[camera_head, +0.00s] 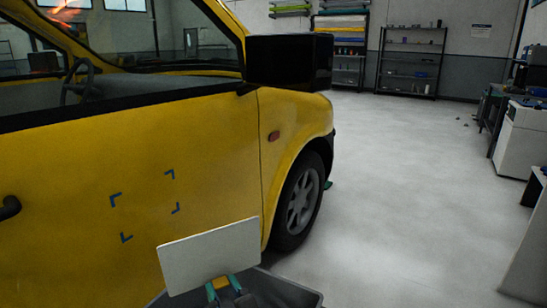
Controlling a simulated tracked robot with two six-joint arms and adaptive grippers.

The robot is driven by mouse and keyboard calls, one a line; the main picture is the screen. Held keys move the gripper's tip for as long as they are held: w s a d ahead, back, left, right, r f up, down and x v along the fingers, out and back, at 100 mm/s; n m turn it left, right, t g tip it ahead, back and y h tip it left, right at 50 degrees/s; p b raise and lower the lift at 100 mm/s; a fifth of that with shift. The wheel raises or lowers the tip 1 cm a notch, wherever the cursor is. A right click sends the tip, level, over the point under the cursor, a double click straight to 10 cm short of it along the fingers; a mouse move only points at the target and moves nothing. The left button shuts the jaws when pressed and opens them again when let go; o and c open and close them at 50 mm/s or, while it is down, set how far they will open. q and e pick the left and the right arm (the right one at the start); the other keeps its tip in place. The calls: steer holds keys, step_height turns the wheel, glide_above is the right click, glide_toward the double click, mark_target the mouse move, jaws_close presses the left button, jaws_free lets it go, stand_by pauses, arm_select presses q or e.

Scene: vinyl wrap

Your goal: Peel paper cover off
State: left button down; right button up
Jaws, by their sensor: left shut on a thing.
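A white rectangular sheet (210,255), which looks like the paper-covered vinyl piece, stands tilted at the bottom centre, in front of the yellow door. My left gripper (222,284), with teal fingertips, is shut at the lower edge of the sheet. A small yellow part shows between the fingertips; I cannot tell whether it belongs to the sheet. No lifted paper corner shows. Blue corner marks (173,175) outline a square area on the yellow van door (70,190), up and left of the sheet. My right gripper is not in view.
A dark grey tray (290,291) lies below and behind the gripper. The van's black mirror (289,62) juts out above, and its front wheel (299,203) is to the right. Open grey floor (400,200) lies right of the van. Shelves (410,62) and benches stand farther off.

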mark_target(216, 259)
arm_select(q)
step_height(216, 259, down, 5)
steer(key=b, duration=0.4)
steer(key=c, duration=0.8)
jaws_free()
step_height(216, 259, up, 10)
steer(key=shift+w+f, duration=0.1)
